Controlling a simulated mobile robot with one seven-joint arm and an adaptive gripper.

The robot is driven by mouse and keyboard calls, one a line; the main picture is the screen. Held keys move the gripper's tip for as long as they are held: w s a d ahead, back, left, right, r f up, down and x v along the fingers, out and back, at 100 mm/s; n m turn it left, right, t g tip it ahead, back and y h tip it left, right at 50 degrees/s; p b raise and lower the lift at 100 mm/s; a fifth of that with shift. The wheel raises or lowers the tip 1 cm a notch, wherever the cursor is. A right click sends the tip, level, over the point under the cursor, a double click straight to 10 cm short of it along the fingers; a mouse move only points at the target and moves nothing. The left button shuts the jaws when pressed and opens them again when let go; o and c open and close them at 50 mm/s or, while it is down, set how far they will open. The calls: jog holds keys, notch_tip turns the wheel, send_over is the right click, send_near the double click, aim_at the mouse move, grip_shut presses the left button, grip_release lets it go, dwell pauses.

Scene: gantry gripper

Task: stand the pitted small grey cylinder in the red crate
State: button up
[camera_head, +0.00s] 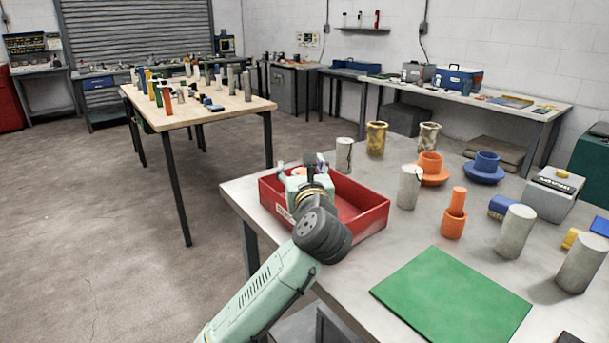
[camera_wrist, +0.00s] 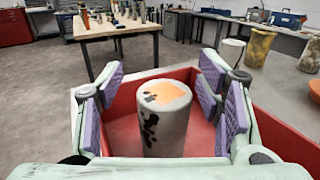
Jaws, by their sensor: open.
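In the wrist view a grey cylinder (camera_wrist: 165,130) with dark pits down its side and an orange patch on top stands upright inside the red crate (camera_wrist: 125,90). My gripper (camera_wrist: 166,88) is open, with its purple-padded fingers on either side of the cylinder. Gaps show between the pads and the cylinder. In the head view my gripper (camera_head: 303,178) is down at the left part of the red crate (camera_head: 362,222), and it hides the cylinder there. The cylinder's foot is partly hidden by my gripper's body in the wrist view.
Grey cylinders (camera_head: 409,188) (camera_head: 344,156), yellow cups (camera_head: 376,140), a blue flanged part (camera_head: 484,168) and orange parts (camera_head: 453,222) stand right of the crate. A green mat (camera_head: 452,292) lies flat in front. A grey box (camera_head: 550,194) stands far right.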

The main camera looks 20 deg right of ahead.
jog(key=shift+s+d, duration=0.1)
jog(key=shift+s, duration=0.1)
jog(key=s, duration=0.3)
jog(key=s+a+b, duration=0.1)
jog(key=s, duration=0.3)
jog(key=s+b, duration=0.1)
jog(key=s, duration=0.3)
jog(key=shift+s+a+r, duration=0.25)
jog(key=shift+a+r, duration=0.05)
jog(key=shift+a, duration=0.1)
